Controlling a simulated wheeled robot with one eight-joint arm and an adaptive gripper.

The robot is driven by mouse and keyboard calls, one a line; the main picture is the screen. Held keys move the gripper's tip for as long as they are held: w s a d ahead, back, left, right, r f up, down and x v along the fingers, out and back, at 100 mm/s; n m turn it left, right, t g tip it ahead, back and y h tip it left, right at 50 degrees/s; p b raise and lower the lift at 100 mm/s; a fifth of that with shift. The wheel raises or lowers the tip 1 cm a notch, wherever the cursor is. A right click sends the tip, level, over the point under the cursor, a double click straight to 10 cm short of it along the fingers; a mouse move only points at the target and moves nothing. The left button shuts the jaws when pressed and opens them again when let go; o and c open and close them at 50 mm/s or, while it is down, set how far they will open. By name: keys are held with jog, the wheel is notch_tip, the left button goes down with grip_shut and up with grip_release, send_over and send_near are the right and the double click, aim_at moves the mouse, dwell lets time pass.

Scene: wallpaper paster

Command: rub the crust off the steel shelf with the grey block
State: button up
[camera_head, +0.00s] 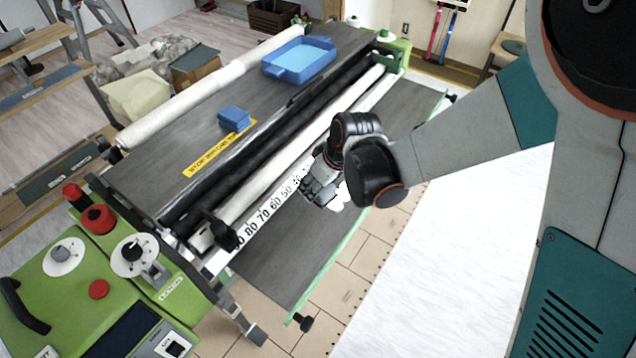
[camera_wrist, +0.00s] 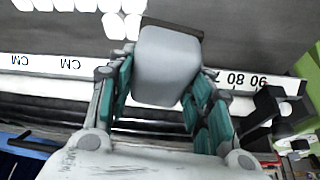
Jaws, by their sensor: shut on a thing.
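The steel shelf (camera_head: 285,255) is the grey panel along the machine's front, beyond the numbered scale. White crust (camera_head: 339,197) lies on it beside my gripper (camera_head: 318,190). In the wrist view, several rounded white crust pieces (camera_wrist: 122,22) lie on the shelf (camera_wrist: 245,40) at the top left. My gripper's teal-padded fingers (camera_wrist: 160,95) are shut on the grey block (camera_wrist: 168,65), which is held over the shelf. A thin dark edge shows at the block's far end. I cannot tell whether the block touches the shelf. In the head view my gripper and arm hide the block.
The numbered scale (camera_head: 262,218) and rollers (camera_head: 265,190) run behind the shelf. A blue tray (camera_head: 300,60) and a small blue block (camera_head: 235,118) sit on the machine's top. A green control unit (camera_head: 100,270) stands at the left. A green strip (camera_head: 335,258) edges the shelf.

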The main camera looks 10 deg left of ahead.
notch_tip(320, 180, down, 7)
jog(key=b, duration=0.6)
jog(key=shift+r, duration=0.2)
